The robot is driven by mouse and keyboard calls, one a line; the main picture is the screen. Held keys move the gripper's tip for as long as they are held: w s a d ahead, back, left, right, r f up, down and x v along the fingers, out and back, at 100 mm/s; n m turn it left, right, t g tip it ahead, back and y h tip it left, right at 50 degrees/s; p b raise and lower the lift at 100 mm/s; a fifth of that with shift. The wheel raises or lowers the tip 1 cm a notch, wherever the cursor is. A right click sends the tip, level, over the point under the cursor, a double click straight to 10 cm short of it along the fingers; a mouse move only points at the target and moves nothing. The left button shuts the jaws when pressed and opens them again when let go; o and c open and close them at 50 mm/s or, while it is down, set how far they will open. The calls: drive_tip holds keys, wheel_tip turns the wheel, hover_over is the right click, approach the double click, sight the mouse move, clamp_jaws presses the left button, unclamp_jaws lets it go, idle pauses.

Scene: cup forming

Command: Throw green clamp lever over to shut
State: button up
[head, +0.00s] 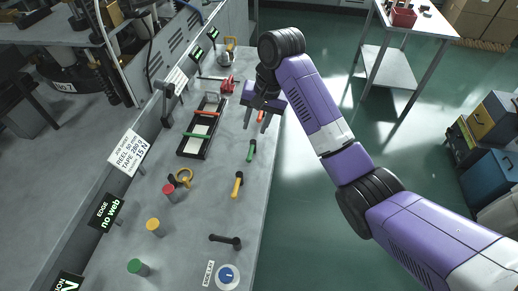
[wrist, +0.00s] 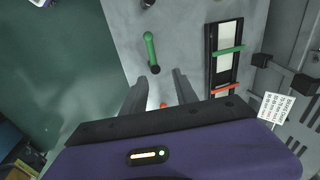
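The green clamp lever (head: 251,150) lies on the bench near its right edge. In the wrist view the green clamp lever (wrist: 150,46) shows a green handle and a black end, the black end nearer my fingers. My gripper (head: 256,124) is above the bench, just beyond the green lever in the head view. In the wrist view my gripper (wrist: 160,77) has its two fingers apart with nothing held between them. An orange-red lever (head: 261,117) shows by the fingers, and partly between them in the wrist view (wrist: 163,105).
A black-framed track (head: 181,153) with a green bar (head: 198,137) and a red bar lies left of the levers. A yellow lever (head: 237,186), a black lever (head: 226,241) and coloured buttons are nearer. Open floor lies right of the bench.

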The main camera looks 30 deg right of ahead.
sight(253, 147)
drive_tip(key=shift+g, duration=0.4)
drive_tip(key=x, duration=0.5)
drive_tip(key=s+x, duration=0.1)
drive_tip(key=x, duration=0.2)
drive_tip(key=shift+d+p, duration=0.2)
drive_tip(key=shift+p, duration=0.2)
drive_tip(key=shift+c, duration=0.2)
clamp_jaws()
idle(0.5)
